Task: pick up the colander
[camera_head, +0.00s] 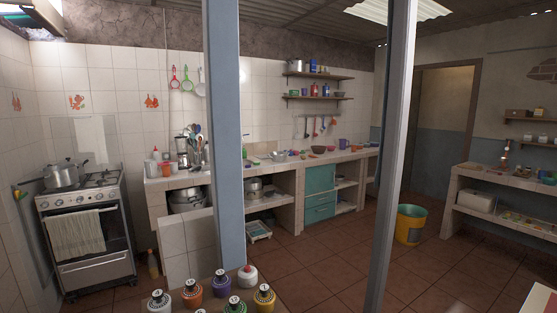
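No colander can be made out with certainty. A small silvery bowl-shaped vessel (278,156) sits on the tiled counter (285,170) in the middle; it is too small to tell whether it has holes. Red, green and white round-headed utensils hang on the left tiled wall; the green one (187,82) is in the middle, and they look like strainers. Neither of my grippers is in view.
Two upright posts, one blue (225,150) and one grey (391,150), block parts of the view. A stove (88,235) with a pot (64,175) stands left. Several lidded jars (221,284) stand close at the bottom. A yellow-green bucket (410,225) stands on open floor.

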